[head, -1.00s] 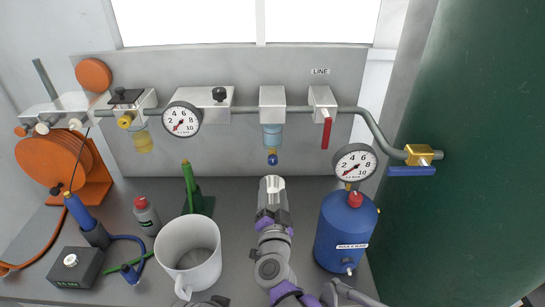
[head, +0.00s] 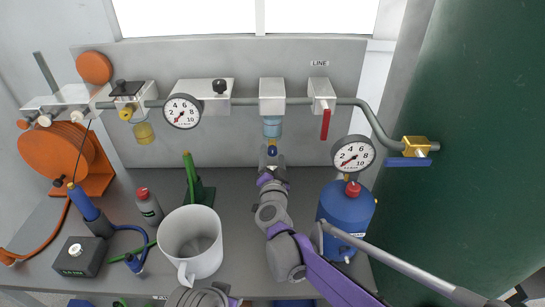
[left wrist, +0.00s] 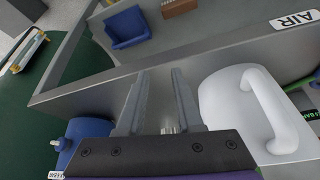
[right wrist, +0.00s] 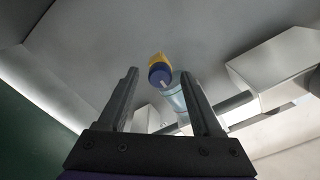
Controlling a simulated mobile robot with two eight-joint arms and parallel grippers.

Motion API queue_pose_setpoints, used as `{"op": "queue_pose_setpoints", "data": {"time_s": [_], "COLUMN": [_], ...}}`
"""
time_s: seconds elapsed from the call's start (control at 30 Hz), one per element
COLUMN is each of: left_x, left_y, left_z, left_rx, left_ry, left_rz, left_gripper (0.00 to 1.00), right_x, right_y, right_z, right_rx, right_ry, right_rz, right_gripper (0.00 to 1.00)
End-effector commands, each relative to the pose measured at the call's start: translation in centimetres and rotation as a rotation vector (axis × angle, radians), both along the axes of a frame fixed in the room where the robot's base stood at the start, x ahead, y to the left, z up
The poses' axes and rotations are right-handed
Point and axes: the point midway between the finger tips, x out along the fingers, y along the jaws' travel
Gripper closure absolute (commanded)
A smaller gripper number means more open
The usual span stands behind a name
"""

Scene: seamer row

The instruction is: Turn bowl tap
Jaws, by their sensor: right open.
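The bowl tap (head: 272,149) is a small dark blue knob under the light blue filter bowl (head: 272,128), which hangs from a white block on the back panel. In the right wrist view the tap (right wrist: 160,72) shows blue with a yellow part, and the bowl (right wrist: 173,98) is beside it. My right gripper (head: 272,157) is open and points up from just below the tap. In the right wrist view its fingers (right wrist: 160,75) stand either side of the tap in the picture; I see no contact.
A white mug (head: 205,268) stands left of my right arm, and a blue tank (head: 345,207) with a gauge stands right. A red lever (head: 325,124) hangs right of the bowl. Gauge (head: 183,111) and pipe (head: 245,101) run along the panel.

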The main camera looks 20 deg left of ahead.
Motion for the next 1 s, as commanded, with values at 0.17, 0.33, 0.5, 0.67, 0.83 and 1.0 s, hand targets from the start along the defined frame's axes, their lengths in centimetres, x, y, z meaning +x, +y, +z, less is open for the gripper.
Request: {"op": "queue_pose_setpoints", "data": {"time_s": [0.17, 0.33, 0.5, 0.67, 0.83, 1.0], "left_x": [0.00, 0.00, 0.00, -0.01, -0.03, -0.07], "left_y": [0.00, 0.00, 0.00, 0.00, 0.00, 0.00], "left_z": [-0.01, 0.00, -0.01, -0.03, -0.16, -0.42], "left_rx": [0.000, 0.000, 0.000, 0.000, 0.000, 0.000], "left_ry": [0.000, 0.000, 0.000, 0.000, 0.001, 0.002], "left_rz": [0.000, 0.000, 0.000, 0.000, 0.000, 0.000], "left_gripper": [0.65, 0.65, 0.65, 0.65, 0.65, 0.65], "right_x": [-0.03, -0.04, -0.05, -0.05, -0.06, -0.06], "right_y": [0.00, 0.00, 0.00, -0.01, 0.00, 0.01], "right_z": [0.01, 0.01, 0.01, 0.01, -0.02, -0.05], "right_rx": [0.000, 0.000, 0.000, 0.004, 0.041, 0.130], "right_ry": [0.000, 0.000, 0.000, 0.001, 0.012, 0.038], "right_rz": [0.000, 0.000, 0.000, 0.000, 0.000, 0.001], "right_gripper": [0.52, 0.82, 1.00, 1.00, 1.00, 1.00]}}
